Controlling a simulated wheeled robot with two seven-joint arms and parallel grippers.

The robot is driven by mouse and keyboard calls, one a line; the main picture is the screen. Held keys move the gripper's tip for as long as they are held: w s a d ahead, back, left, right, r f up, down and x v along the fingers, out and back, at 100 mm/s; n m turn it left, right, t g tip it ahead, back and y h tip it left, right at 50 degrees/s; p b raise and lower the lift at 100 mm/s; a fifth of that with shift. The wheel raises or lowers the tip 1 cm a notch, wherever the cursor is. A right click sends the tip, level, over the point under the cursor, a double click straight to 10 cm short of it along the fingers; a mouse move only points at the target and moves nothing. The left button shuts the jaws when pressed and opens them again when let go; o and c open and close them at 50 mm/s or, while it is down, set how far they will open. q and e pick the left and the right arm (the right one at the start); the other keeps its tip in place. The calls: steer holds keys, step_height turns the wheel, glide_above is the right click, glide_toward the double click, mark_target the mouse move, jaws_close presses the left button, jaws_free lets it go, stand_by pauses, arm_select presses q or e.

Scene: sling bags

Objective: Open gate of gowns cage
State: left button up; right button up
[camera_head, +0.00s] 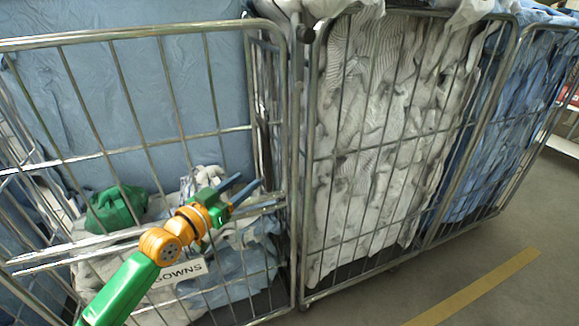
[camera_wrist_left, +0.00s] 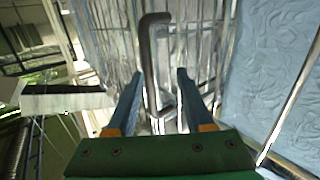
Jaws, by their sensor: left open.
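The gowns cage, at the left of the head view, has a metal bar gate (camera_head: 128,151) with its top frame upright. A white "GOWNS" label (camera_head: 180,272) hangs on its lower front, partly hidden by my left arm. My left gripper (camera_head: 249,180) is open in front of the cage, near the right-hand post of its gate. In the left wrist view, the open fingers (camera_wrist_left: 160,75) point towards a dark bent metal rod (camera_wrist_left: 150,65), which appears between them; contact cannot be told. My right gripper is not in view.
Blue fabric (camera_head: 200,90) and a green bundle (camera_head: 115,208) show behind the gate. A cage of white laundry (camera_head: 365,150) stands close on the right, then one with blue laundry (camera_head: 500,130). Grey floor (camera_head: 530,295) with a yellow stripe (camera_head: 475,288) is free at front right.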

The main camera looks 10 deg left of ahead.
mark_target(265, 164)
arm_select(q)
steer(key=d+r, duration=0.1)
steer(key=d+r+h, duration=0.1)
steer(key=shift+w+r+m, duration=0.15)
steer(key=shift+r+m, duration=0.25)
steer(key=x, duration=0.6)
steer(key=shift+w+f, duration=0.1)
steer(key=shift+w, duration=0.2)
jaws_close()
stand_by(0.6)
